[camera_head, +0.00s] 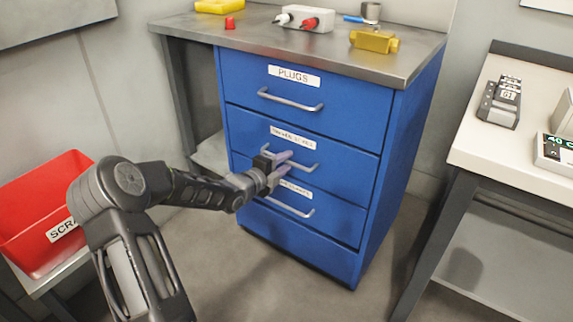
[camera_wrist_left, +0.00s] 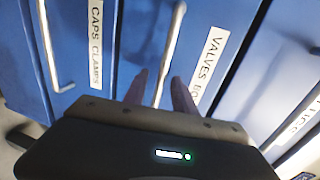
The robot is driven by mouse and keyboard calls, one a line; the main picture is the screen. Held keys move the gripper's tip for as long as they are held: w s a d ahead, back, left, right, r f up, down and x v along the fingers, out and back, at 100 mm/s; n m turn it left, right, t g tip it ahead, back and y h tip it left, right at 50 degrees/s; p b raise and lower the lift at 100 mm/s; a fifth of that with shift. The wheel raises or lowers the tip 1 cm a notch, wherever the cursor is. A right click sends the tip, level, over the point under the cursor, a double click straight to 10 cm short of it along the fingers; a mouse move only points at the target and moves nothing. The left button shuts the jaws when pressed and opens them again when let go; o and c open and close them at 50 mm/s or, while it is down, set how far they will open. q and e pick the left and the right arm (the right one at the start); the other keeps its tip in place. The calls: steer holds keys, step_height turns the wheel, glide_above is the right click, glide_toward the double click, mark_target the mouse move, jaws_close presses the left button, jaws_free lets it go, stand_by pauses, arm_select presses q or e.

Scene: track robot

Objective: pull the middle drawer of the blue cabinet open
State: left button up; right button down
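The blue cabinet (camera_head: 385,190) stands under a metal worktop, with three labelled drawers above one another. The middle drawer (camera_head: 345,162) looks shut, with its front about level with the others. Its silver bar handle (camera_head: 307,165) is partly hidden by my left gripper (camera_head: 283,162) in the head view. In the left wrist view the middle handle (camera_wrist_left: 171,45) runs between the two fingertips of my left gripper (camera_wrist_left: 160,78), which are apart with gaps beside the bar. Whether the fingertips reach past the bar is hard to tell. My right gripper is not in view.
The top drawer handle (camera_head: 290,100) and bottom drawer handle (camera_head: 290,207) sit close above and below. A red scrap bin (camera_head: 30,240) stands at the left. A white table (camera_head: 535,155) stands at the right. Floor (camera_head: 225,285) in front of the cabinet is clear.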

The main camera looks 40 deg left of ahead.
arm_select(q)
steer(key=shift+w+f, duration=0.15)
steer(key=shift+w, duration=0.45)
jaws_close()
stand_by(1.1)
